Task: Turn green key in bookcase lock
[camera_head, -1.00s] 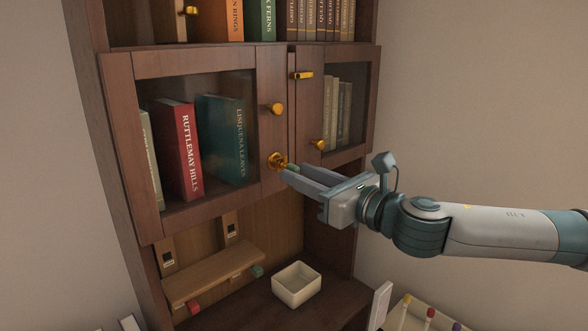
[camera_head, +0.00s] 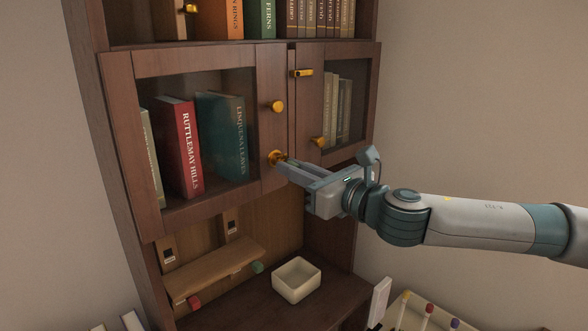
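The bookcase lock (camera_head: 275,157) is a round gold fitting low on the left glass door's inner frame. My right gripper (camera_head: 288,164) reaches in from the right, with its fingertips right at the lock. Its fingers look closed together at the lock, and the hand is rolled so that one finger mostly covers the other. The green key is almost wholly hidden by the fingers; only a trace of green shows between them. How far it sits in the lock cannot be seen. Both glass doors look shut. My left gripper is not in view.
Gold knobs (camera_head: 278,106) and a gold latch (camera_head: 303,72) stick out near the lock. Below are a small wooden rack (camera_head: 215,272) with red and green ends and a white square bowl (camera_head: 296,281). A tray (camera_head: 412,316) with coloured-topped sticks stands at lower right.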

